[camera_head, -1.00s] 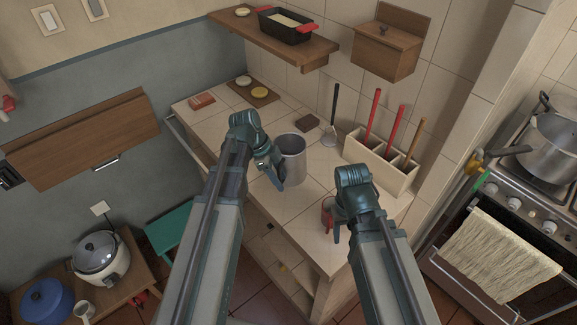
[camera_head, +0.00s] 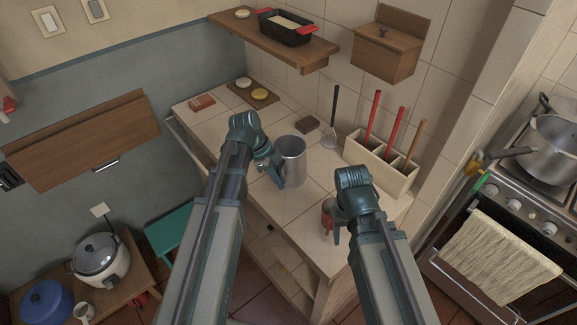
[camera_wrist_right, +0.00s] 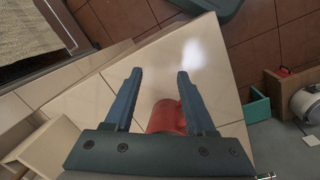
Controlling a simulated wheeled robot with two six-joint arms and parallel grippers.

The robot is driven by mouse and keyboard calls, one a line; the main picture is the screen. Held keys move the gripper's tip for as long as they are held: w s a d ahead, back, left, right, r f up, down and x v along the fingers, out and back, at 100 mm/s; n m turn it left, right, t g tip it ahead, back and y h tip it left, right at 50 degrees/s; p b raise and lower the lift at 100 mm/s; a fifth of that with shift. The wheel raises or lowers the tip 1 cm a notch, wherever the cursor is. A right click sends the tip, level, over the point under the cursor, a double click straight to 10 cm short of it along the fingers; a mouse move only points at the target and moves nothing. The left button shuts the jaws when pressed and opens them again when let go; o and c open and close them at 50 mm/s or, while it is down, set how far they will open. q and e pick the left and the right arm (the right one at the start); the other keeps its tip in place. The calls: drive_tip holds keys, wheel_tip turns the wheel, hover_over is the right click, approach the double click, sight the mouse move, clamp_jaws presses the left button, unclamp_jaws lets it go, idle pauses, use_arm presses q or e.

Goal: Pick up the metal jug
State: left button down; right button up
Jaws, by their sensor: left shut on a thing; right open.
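The metal jug (camera_head: 291,163) is a grey cylinder, upright on the tiled counter in the middle of the head view. My left gripper (camera_head: 275,176) is at the jug's left side and shut on it; the exact grip is partly hidden by the gripper. My right gripper (camera_head: 333,228) is low over the counter's front right part. In the right wrist view its two fingers (camera_wrist_right: 158,82) are apart, with a red object (camera_wrist_right: 166,117) below and between them. That red object also shows beside the right gripper in the head view (camera_head: 326,211).
A cream utensil box (camera_head: 379,172) with red and wooden handles stands at the wall. A ladle (camera_head: 331,138), a brown block (camera_head: 307,123) and a board with round items (camera_head: 268,97) lie further back. A wooden shelf (camera_head: 300,57) hangs above. The stove (camera_head: 520,200) is right.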

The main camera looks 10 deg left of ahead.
sight(279, 168)
use_arm(q)
drive_tip(key=shift+r, duration=0.1)
idle(0.7)
wheel_tip(279, 168, up, 10)
drive_tip(key=p, duration=1)
use_arm(e)
wheel_tip(279, 168, up, 10)
use_arm(q)
drive_tip(key=c, duration=1.4)
unclamp_jaws()
clamp_jaws()
use_arm(e)
drive_tip(key=shift+f, duration=0.1)
